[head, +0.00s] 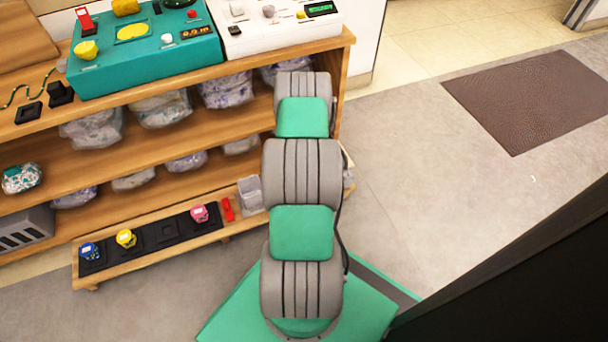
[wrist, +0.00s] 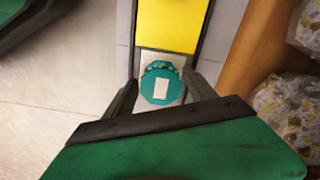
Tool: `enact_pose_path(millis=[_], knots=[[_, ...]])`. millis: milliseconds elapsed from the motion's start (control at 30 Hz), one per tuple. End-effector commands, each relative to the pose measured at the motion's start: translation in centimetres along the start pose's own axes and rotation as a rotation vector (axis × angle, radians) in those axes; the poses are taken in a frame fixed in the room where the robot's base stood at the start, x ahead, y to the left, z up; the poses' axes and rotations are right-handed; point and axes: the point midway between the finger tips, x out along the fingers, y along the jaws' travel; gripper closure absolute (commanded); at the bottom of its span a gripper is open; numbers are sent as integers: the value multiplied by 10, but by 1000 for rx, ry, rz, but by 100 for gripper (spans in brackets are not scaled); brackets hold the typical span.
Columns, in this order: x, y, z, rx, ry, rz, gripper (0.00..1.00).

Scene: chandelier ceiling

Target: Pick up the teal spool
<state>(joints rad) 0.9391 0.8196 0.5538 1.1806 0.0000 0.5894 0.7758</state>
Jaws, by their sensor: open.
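The teal spool (wrist: 153,100) shows in the wrist view, with a round teal top, a pale rectangular label and a scalloped edge behind it. It sits against a small whitish surface just below a yellow panel. My gripper (wrist: 161,82) is open, with one dark finger to the left of the spool and one to the right. The spool appears between the fingers in the picture; I cannot tell whether either touches it. In the head view I cannot make out the spool, and my arm hides my gripper.
A wooden shelf unit (head: 190,70) with filled plastic bags stands at left. A low rack (head: 190,238) holds blue, yellow and pink spools. A yellow panel (wrist: 172,24) lies beyond the teal spool, and patterned bags (wrist: 285,105) are at right.

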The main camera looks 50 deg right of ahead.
Motion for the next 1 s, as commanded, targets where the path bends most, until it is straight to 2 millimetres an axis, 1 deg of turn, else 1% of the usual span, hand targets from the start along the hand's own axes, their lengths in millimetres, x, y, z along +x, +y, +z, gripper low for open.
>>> enact_pose_path(millis=[167,900,1000], knots=[[-2,-1,-1,-1,2,-2,35],[-2,-1,0,-1,1,-1,95],[-2,-1,-1,-1,1,-1,95]])
